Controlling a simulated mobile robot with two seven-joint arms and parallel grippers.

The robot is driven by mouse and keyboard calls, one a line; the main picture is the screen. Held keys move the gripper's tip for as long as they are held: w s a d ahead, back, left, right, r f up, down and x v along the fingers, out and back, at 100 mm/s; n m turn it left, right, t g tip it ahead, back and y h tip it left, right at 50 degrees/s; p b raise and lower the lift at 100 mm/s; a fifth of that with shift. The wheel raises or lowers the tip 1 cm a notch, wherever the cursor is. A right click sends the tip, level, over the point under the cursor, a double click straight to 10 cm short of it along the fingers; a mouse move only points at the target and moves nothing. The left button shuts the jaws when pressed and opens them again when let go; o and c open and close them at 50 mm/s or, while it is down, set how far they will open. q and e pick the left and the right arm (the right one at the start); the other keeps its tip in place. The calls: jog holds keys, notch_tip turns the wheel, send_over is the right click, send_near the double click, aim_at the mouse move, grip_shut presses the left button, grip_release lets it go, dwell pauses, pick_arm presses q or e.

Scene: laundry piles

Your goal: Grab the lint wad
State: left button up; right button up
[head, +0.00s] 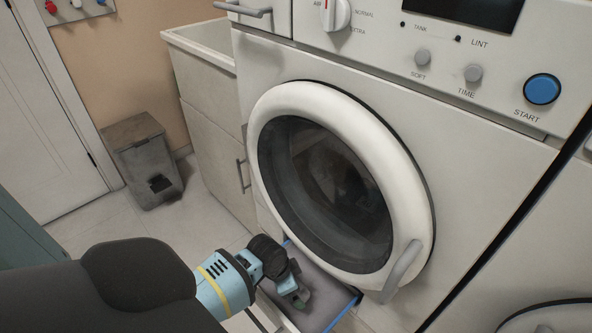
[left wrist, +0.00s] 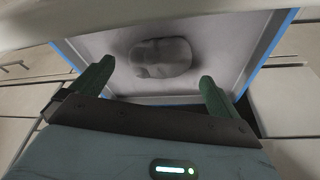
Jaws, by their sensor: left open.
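The lint wad (left wrist: 160,58) is a grey, lumpy clump lying on the pale screen of the blue-edged lint tray (left wrist: 222,70) in the left wrist view. In the head view the tray (head: 340,313) is pulled out below the dryer door. My left gripper (head: 298,296) is over the tray. Its green fingertips (left wrist: 157,80) are apart, on either side of the wad's near edge, with nothing between them. I cannot tell their height above the screen. The wad is not clear in the head view. My right gripper is not in view.
The dryer's round door (head: 330,185) is shut, with its handle (head: 401,272) close above the tray. A grey bin (head: 143,160) stands on the floor at the left, beside a sink cabinet (head: 212,150). Floor between them is clear.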

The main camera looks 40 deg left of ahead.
pick_arm(q)
jog(key=b+x, duration=0.1)
jog(key=x, duration=0.2)
jog(key=shift+s+f, duration=0.15)
jog(key=shift+f, duration=0.05)
jog(key=shift+r, duration=0.1)
jog(key=c, duration=1)
jog(key=shift+c, duration=0.2)
